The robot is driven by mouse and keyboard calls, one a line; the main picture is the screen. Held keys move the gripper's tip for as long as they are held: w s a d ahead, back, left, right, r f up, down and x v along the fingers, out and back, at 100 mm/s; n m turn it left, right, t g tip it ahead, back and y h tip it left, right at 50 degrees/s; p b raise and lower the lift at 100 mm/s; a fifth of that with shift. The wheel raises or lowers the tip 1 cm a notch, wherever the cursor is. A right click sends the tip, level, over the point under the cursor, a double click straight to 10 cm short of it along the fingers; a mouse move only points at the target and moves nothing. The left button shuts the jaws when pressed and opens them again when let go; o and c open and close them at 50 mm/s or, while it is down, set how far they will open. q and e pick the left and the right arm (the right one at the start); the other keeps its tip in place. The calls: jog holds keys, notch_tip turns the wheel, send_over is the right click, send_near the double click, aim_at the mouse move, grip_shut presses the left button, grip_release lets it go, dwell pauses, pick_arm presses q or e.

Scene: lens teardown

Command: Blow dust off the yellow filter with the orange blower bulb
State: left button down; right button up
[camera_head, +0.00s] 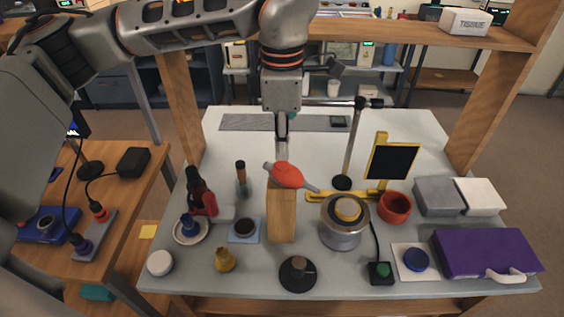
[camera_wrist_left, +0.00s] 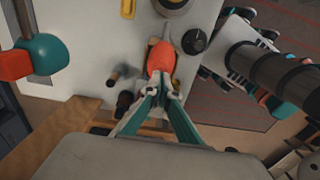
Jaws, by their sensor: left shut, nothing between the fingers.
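The orange blower bulb (camera_head: 287,176) lies at the top of a wooden block (camera_head: 282,215), its grey nozzle pointing right. It also shows in the left wrist view (camera_wrist_left: 161,58), just beyond my fingertips. The yellow filter (camera_head: 348,208) lies on top of a silver round body (camera_head: 343,232), to the right of the nozzle tip and apart from it. My left gripper (camera_head: 282,150) points down at the back of the bulb, shut and empty; its fingertips (camera_wrist_left: 165,90) are close to the bulb. Whether they touch it I cannot tell. My right gripper is not in the head view.
A lamp-like stand (camera_head: 350,150) and a yellow-framed black board (camera_head: 391,161) stand behind the filter. A red bowl (camera_head: 396,208) is right of it, a purple case (camera_head: 485,252) at far right. Small bottles and a red tool (camera_head: 202,193) crowd the left. The table's back (camera_head: 235,145) is fairly clear.

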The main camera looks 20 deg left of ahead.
aim_at(282, 164)
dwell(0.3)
pick_arm(q)
jog(key=shift+f, duration=0.2)
jog(key=shift+f+b, duration=0.85)
jog(key=shift+f, duration=0.65)
jog(key=shift+r, duration=0.1)
jog(key=shift+r+p, duration=1.4)
jog(key=shift+r, duration=0.2)
jog(key=shift+f, duration=0.2)
